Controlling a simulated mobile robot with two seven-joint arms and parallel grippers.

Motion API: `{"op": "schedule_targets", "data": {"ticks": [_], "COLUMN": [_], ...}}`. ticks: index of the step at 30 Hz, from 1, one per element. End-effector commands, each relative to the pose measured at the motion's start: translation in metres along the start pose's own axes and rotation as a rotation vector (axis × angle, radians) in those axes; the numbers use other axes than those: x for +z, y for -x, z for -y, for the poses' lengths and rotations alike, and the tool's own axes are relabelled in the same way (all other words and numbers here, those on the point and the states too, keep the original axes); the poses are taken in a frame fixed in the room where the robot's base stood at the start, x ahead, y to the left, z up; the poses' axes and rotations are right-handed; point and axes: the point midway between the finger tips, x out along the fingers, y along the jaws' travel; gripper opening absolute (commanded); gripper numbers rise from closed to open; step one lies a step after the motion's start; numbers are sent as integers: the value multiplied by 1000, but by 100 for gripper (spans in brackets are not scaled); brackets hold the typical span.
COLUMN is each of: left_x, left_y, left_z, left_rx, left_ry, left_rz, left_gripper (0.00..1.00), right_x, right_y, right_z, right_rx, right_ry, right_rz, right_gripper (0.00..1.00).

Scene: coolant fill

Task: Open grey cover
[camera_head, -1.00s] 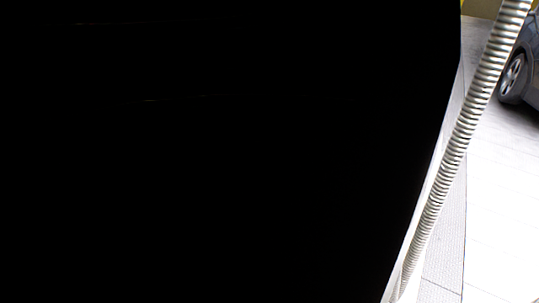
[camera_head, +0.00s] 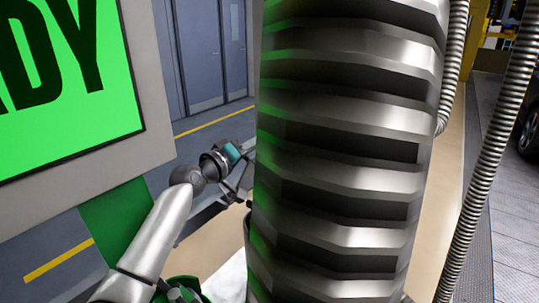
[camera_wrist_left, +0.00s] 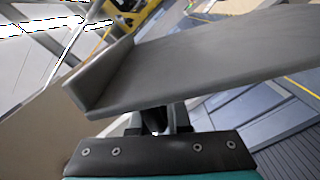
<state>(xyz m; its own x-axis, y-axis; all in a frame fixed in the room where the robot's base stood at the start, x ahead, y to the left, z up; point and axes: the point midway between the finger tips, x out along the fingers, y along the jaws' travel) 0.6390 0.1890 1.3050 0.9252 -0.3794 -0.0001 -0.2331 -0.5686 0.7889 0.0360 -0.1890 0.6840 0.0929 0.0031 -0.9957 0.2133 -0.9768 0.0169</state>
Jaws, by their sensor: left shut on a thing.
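The grey cover (camera_wrist_left: 200,60) is a flat grey panel with a raised lip at its left end, large and tilted in the left wrist view. My left gripper (camera_wrist_left: 158,120) is shut on its near edge; the panel hides part of the fingers. In the head view my left arm comes up from the bottom left, and my left gripper (camera_head: 238,190) is partly hidden behind a thick ribbed hose. I cannot clearly make out the cover in the head view. My right gripper is in neither view.
The thick ribbed metal hose (camera_head: 340,150) fills the middle of the head view, close to the camera. A thinner hose (camera_head: 490,150) hangs at the right. A green screen (camera_head: 60,80) in a grey frame stands at the left, beside my arm. A car (camera_head: 530,125) shows at the right edge.

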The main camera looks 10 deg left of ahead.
Motion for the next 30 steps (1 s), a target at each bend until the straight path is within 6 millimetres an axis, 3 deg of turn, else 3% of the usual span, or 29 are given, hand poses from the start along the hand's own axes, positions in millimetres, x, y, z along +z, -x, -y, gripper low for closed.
{"op": "schedule_targets", "data": {"ticks": [12, 29, 30], "left_x": [-29, -32, -32], "left_y": [0, 0, 0], "left_z": [16, 19, 19], "left_rx": [1, 1, 1], "left_ry": [197, 226, 226], "left_rz": [-2, -2, -2], "left_gripper": [0, 0, 17], "right_x": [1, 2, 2], "right_y": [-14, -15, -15], "right_z": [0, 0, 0], "right_rx": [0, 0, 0], "right_ry": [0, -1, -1], "right_rz": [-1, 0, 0], "right_gripper": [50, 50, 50]}}
